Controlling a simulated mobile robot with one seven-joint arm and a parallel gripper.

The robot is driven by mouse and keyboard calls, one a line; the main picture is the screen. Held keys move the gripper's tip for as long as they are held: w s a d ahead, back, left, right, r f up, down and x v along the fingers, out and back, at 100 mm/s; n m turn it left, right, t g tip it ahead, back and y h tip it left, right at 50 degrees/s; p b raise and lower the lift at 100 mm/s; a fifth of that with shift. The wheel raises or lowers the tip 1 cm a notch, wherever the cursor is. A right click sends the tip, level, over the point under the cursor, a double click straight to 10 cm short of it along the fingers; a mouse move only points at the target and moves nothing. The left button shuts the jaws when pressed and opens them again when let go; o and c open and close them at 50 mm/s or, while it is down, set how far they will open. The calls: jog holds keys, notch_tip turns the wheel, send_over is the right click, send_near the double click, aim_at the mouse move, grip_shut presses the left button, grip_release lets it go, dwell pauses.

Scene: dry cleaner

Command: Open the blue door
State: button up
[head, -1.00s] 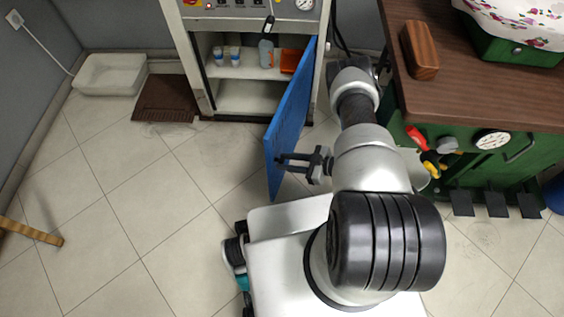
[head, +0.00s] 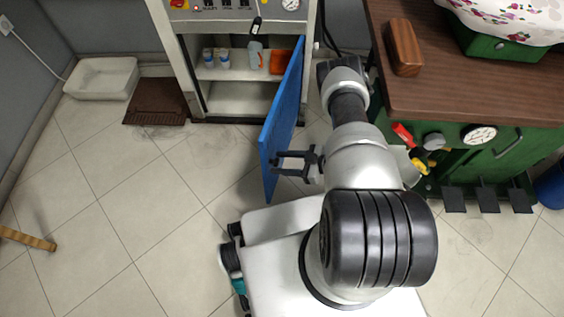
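The blue door (head: 283,118) hangs on the right side of the grey cabinet (head: 240,25) and stands swung well out toward me, so the inside shows. My gripper (head: 280,163) is beside the lower near end of the door, on its right face. Whether the fingertips touch the door I cannot tell.
Small bottles (head: 216,58) and an orange item (head: 281,62) sit on the cabinet shelf. A brown mat (head: 157,101) and white tray (head: 102,78) lie to the left. A green workbench (head: 520,150) stands close on the right.

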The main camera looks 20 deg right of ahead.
jog(key=shift+r, duration=0.1)
jog(key=p, duration=0.4)
send_near(268, 148)
jog(key=x, duration=0.5)
jog(key=shift+w+d, duration=0.15)
jog(key=shift+w, duration=0.05)
